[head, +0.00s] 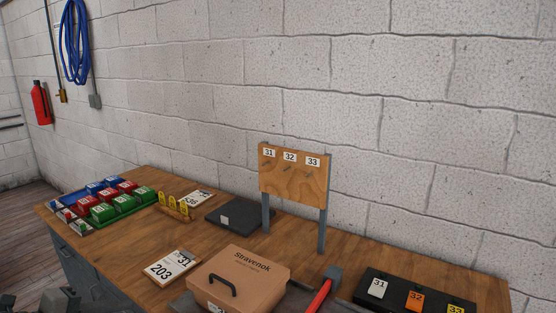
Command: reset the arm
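Neither of my grippers shows clearly in the head view. Grey and dark parts are cut off at the bottom left corner, and I cannot tell what they are. The workbench (215,243) stands against the wall. On it is a tan box (240,275) marked "Stravenok" with a dark handle on its front.
A wooden board (293,177) with hooks labelled 31, 32, 33 stands on two posts. A black tray (385,282) holds numbered tags. Coloured bins (103,212), a yellow-tag rack (174,212), a dark flat case (234,216), a number card (171,266) and a red-handled hammer (321,295) also lie there.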

